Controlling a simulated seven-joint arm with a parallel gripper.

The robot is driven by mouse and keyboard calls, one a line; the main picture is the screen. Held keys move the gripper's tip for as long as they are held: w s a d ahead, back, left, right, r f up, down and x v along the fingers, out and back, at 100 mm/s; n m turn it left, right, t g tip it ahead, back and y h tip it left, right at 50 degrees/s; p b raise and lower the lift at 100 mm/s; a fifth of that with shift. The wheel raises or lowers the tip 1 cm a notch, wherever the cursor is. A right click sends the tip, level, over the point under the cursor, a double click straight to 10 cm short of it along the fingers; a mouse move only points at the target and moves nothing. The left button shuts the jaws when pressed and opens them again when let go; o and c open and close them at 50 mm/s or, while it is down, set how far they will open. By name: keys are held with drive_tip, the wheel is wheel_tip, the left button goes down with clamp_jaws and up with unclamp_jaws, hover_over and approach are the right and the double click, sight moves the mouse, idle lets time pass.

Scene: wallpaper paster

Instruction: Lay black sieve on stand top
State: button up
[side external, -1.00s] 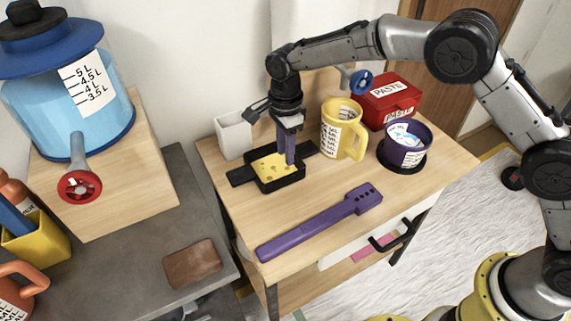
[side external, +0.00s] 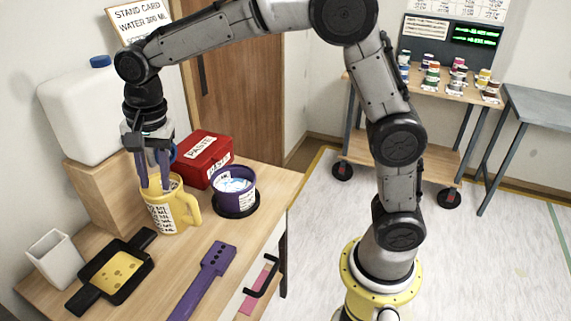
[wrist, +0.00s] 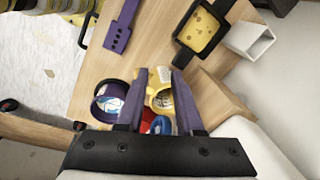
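A black square pan-like piece (side external: 117,271) with two handles and a yellow, hole-dotted inside lies flat on the wooden table top (side external: 205,215); it fits the black sieve best. It also shows at the upper right of the wrist view (wrist: 190,46). My gripper (side external: 153,186) points down at the yellow mug (side external: 172,218), its two purple fingers apart with nothing clearly held between them. In the wrist view my gripper (wrist: 156,78) also shows spread fingers, with the mug partly behind the right one. Which surface is the stand top I cannot tell.
A purple pot (side external: 233,190) on a black ring and a red paste box (side external: 204,160) stand right of the mug. A purple bar (side external: 204,282) lies in front. A white cup (side external: 56,257) is left. A white jug (side external: 85,110) stands on a wooden block (side external: 103,198).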

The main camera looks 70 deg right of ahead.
drive_tip(key=s+d+r+n+t, duration=0.1)
drive_tip(key=s+d+r+n, duration=0.3)
drive_tip(key=s, duration=0.3)
drive_tip(key=s+d+f+n+t, duration=0.1)
drive_tip(key=s+d+n, duration=0.3)
drive_tip(key=s, duration=0.6)
drive_tip(key=s+d+f+n+t, duration=0.1)
drive_tip(key=s+d+n, duration=0.3)
drive_tip(key=s, duration=0.6)
drive_tip(key=shift+d+t, duration=0.25)
drive_tip(key=shift+t, duration=0.15)
